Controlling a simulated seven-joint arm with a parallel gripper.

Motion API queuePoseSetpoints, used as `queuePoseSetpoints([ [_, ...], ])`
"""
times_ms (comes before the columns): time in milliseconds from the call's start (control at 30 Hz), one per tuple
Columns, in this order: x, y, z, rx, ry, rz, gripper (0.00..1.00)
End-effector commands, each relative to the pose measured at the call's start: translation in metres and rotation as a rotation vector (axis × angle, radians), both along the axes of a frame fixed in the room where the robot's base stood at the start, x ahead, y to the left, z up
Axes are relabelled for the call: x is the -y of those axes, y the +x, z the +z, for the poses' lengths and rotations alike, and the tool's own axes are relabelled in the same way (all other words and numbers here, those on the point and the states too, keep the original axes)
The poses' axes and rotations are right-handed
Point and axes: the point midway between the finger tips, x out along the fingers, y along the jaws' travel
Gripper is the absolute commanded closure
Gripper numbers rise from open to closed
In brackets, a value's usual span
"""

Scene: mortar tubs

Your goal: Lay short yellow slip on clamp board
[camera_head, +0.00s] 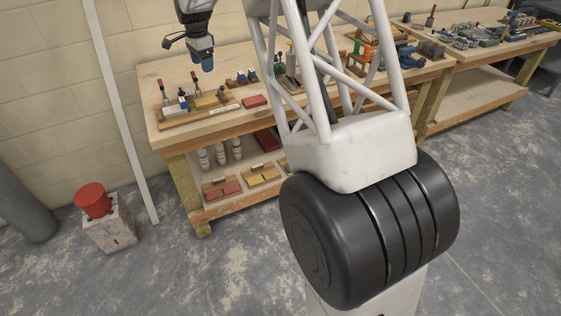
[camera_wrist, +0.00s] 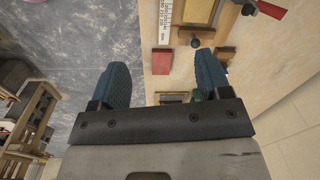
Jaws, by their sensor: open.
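The clamp board (camera_head: 178,121) is a wooden board at the left end of the bench, with red-handled clamps (camera_head: 163,92). A yellow piece (camera_head: 207,103) appears to lie on it; it also shows at the top of the wrist view (camera_wrist: 199,11). I cannot tell whether this is the short yellow slip. A red block (camera_head: 254,101) lies just right of the board, and it shows between my fingers in the wrist view (camera_wrist: 161,64). My gripper (camera_head: 207,65) hangs above the bench, open and empty, its blue fingers apart in the wrist view (camera_wrist: 163,70).
A white ruler strip (camera_head: 225,109) lies by the board's front edge. The lower shelf holds white bottles (camera_head: 220,154) and trays with red and yellow pieces (camera_head: 263,180). My own body hides part of the bench.

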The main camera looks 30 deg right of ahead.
Motion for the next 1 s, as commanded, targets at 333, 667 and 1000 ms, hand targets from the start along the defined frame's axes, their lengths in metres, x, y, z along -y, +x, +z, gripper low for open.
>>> queuePoseSetpoints([
  [333,0.001,-0.093,0.055,0.034,-0.013,0.213,0.29],
  [667,0.002,-0.184,0.090,0.063,-0.030,0.416,0.29],
  [1000,0.003,-0.282,0.110,0.091,-0.055,0.624,0.29],
])
